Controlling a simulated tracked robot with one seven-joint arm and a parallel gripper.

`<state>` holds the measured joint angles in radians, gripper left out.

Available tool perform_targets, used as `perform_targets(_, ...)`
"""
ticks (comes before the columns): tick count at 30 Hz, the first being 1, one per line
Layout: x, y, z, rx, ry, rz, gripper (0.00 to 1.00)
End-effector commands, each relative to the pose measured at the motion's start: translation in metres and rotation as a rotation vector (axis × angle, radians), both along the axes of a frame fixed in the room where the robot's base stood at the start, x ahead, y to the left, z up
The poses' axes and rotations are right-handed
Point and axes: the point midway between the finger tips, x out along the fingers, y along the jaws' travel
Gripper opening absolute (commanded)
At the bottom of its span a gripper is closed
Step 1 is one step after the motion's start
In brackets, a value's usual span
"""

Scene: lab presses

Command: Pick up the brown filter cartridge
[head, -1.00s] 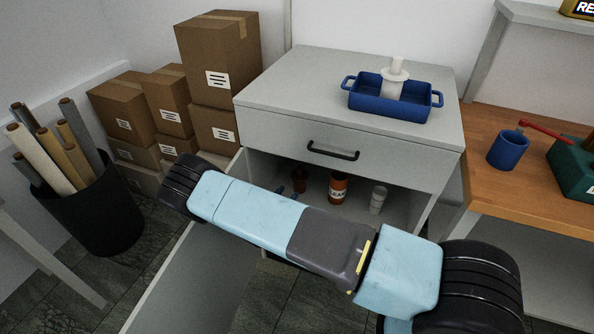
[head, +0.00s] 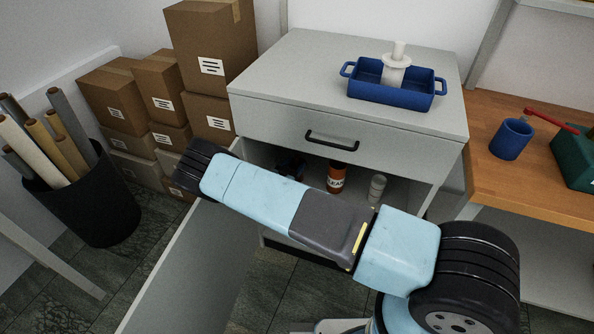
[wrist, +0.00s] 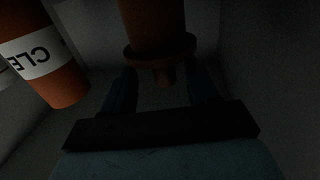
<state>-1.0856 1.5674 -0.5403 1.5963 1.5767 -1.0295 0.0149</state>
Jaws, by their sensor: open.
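The brown filter cartridge (wrist: 153,30) shows at the top middle of the wrist view, with a wide flange and a narrow stub at its near end. My gripper (wrist: 160,85) is open. Its two dark fingers lie on either side of the cartridge's stub, with gaps on both sides; nothing is held. In the head view my gripper (head: 291,163) is inside the cabinet's open lower compartment, where it and the shadow mostly hide the cartridge.
An orange-brown bottle with a white label (head: 336,177) stands close to the cartridge; it is at left in the wrist view (wrist: 44,62). A white cylinder (head: 376,188) stands farther right. The open cabinet door (head: 190,275) and drawer front (head: 290,128) bound the compartment.

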Motion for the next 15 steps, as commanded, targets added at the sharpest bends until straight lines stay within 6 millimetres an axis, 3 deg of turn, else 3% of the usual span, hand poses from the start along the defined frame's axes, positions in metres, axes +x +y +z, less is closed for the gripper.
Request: perform_targets(15,0.047,-0.021,0.005,0.000,-0.001,-0.001,0.59)
